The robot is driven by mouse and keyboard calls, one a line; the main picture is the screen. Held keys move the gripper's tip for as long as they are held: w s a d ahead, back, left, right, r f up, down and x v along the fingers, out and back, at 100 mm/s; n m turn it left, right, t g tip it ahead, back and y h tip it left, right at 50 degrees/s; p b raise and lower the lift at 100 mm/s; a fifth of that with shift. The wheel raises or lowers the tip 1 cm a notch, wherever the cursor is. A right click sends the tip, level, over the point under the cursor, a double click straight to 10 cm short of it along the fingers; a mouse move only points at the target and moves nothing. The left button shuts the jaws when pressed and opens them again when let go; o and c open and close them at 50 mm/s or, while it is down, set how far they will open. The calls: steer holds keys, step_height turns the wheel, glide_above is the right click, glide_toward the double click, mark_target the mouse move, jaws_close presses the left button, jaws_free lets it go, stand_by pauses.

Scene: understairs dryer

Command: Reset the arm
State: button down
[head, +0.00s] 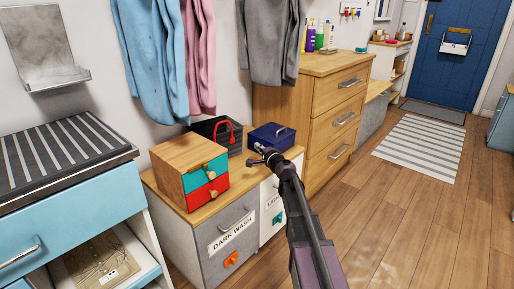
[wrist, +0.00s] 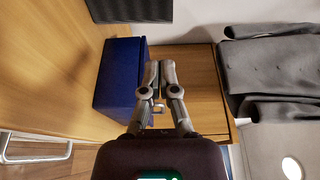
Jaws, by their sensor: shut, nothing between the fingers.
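My gripper (head: 258,152) is shut and empty. In the head view it is at the end of my arm, which reaches in from the lower right, over the low laundry cabinet. A dark blue box (head: 279,134) with a handle stands on the cabinet top (head: 236,183), just behind my gripper. In the wrist view my gripper's fingers (wrist: 160,66) are together in the middle, with the blue box (wrist: 120,78) just to their left. I cannot tell whether the fingers touch the box.
A small wooden chest (head: 180,152) with teal and red drawers and a black basket (head: 222,131) with a red handle stand left of my gripper. A tall wooden dresser (head: 320,110) is behind. Clothes (head: 272,40) hang above. The floor (head: 415,220) at right is clear.

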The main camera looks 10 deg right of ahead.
steer(key=s+a+f+n+g+y+p, duration=0.1)
steer(key=s+a+f+n+g+p, duration=0.2)
steer(key=s+a+n+g, duration=0.35)
steer(key=s+a+f+n+g+y+p, duration=0.1)
steer(key=s+a+f+n+g+p, duration=0.25)
steer(key=s, duration=0.65)
steer(key=s+d+n+g+h+p, duration=0.2)
steer(key=s+d+g+h, duration=0.15)
steer(key=s, duration=0.65)
steer(key=s+d+n+g+h+p, duration=0.2)
steer(key=s+d+g+h+p, duration=0.15)
steer(key=s, duration=0.65)
step_height(320, 180, up, 36)
steer(key=p, duration=3.6)
steer(key=shift+w+a+h, duration=0.2)
steer(key=shift+h, duration=0.1)
